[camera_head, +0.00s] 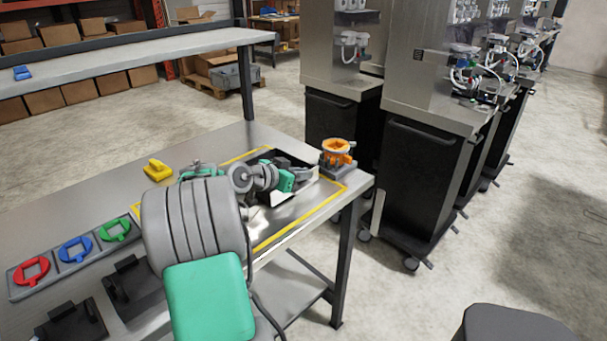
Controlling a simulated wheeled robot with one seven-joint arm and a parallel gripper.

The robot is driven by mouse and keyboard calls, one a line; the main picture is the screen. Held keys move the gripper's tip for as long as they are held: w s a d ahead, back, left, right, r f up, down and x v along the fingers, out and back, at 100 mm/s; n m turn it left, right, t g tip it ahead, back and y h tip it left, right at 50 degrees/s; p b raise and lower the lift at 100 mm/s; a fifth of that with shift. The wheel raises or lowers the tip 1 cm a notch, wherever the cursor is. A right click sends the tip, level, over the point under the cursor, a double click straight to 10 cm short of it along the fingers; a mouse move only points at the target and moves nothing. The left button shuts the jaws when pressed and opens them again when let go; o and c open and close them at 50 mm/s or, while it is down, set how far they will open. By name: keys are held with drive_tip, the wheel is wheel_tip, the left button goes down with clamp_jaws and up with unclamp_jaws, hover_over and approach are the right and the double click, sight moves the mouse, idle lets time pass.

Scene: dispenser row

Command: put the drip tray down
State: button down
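A dark tray-like piece with pale metal edges (280,157), which looks like the drip tray, is at the far end of the steel table, within the yellow outline. My arm hides much of it. My gripper (303,174) is at its right part, low over the table, beyond the green and grey wrist. The fingertips are too small and covered to show whether they are open or shut on the tray. I cannot tell whether the tray touches the table.
An orange ring-topped fixture (338,149) stands at the table's far right corner. A yellow block (157,169) lies left of my arm. A grey holder (53,281) carries red, blue and green rings. Black-fronted dispenser cabinets (420,175) stand to the right, across a gap of floor.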

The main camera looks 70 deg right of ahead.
sight(274, 191)
drive_tip(key=shift+f, duration=0.35)
drive_tip(key=c, duration=1.6)
unclamp_jaws()
drive_tip(key=shift+r, duration=0.2)
drive_tip(key=b+v, duration=0.1)
drive_tip(key=v, duration=1.1)
drive_tip(key=shift+f, duration=0.15)
